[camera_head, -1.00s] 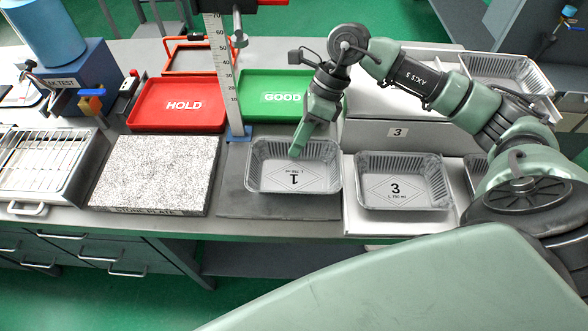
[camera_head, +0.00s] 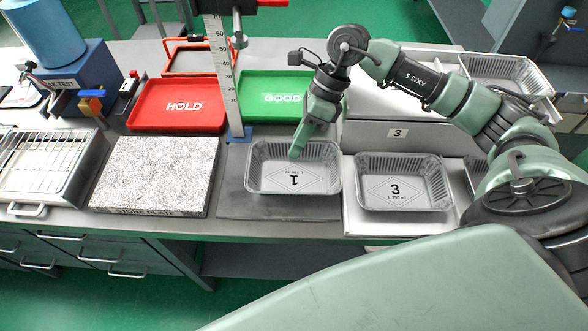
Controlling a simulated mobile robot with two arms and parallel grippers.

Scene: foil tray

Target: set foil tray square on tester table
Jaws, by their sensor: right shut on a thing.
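A foil tray marked 1 (camera_head: 320,183) sits over the dark grey plate (camera_head: 232,199), which I take for the tester table, in front of the upright scale column (camera_head: 226,75). Its printing appears upside down, and its sides look nearly in line with the plate's. The fingertips are partly hidden. I cannot tell whether the tray's base rests fully on the plate. My left gripper is not in view.
A foil tray marked 3 (camera_head: 428,193) stands close to the right. A speckled stone block (camera_head: 155,175) lies to the left. Behind are a red HOLD tray (camera_head: 150,118) and a green GOOD tray (camera_head: 262,109). A white box (camera_head: 370,135) stands behind right.

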